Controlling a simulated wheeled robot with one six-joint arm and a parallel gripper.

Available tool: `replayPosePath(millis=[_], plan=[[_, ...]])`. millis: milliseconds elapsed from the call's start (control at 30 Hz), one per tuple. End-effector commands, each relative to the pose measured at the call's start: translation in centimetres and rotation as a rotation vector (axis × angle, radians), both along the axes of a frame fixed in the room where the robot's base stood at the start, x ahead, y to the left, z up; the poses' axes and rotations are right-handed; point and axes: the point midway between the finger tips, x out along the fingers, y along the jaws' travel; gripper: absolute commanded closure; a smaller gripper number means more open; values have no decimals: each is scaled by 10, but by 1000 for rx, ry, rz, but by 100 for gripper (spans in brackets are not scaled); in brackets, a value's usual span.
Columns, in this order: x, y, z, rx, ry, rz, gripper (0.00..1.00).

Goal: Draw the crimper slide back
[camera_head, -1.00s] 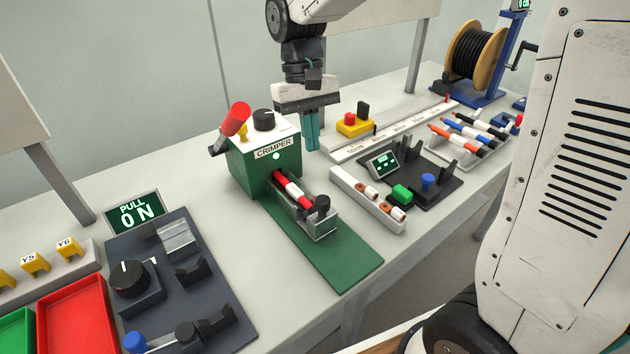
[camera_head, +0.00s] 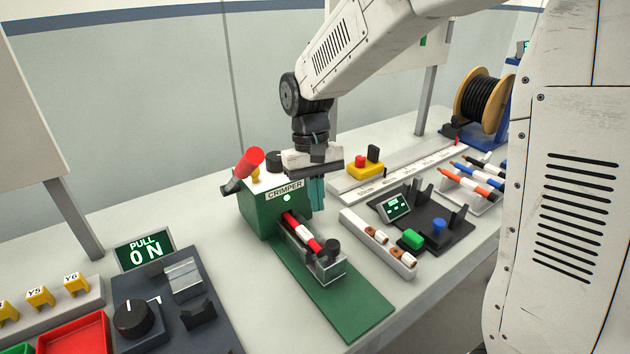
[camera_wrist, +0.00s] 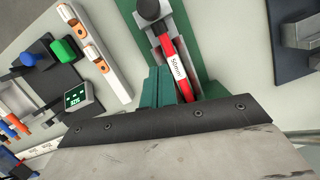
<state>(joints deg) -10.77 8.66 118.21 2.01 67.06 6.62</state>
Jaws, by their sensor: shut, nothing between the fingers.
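The green crimper (camera_head: 263,215) stands on the bench with a lit green lamp on its front and a red-ended lever (camera_head: 248,161) at its left. Its slide (camera_head: 318,262) is a grey carriage with a black knob (camera_head: 333,247) on the green base strip. A red cable with a white sleeve (camera_head: 303,233) lies in the slide and runs into the crimper's front. In the wrist view the sleeve (camera_wrist: 176,65) reads 50mm. My gripper (camera_head: 316,193) is shut and empty, pointing down beside the crimper's right front. In the wrist view its green fingers (camera_wrist: 158,87) are beside the slide, partly over it.
A white rack with copper-ended pieces (camera_head: 378,243) and a dark station with a small display (camera_head: 420,222) are to the right. A dark pull tester (camera_head: 180,315) reading "PULL 0 N" is at left. The green strip's front end (camera_head: 355,312) is clear.

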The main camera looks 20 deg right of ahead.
Motion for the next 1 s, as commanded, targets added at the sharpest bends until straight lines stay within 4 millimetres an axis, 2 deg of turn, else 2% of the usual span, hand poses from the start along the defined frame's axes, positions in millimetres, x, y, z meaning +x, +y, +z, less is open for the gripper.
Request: replayPosePath(millis=[33,167,300,500,1000], plan=[[-4,0,-12,-1,5,0,100],[-10,-1,-37,0,4,0,100],[-32,-2,-35,0,-2,1,100],[-47,-2,-35,0,-1,0,100],[-49,-6,-35,0,0,-2,100]])
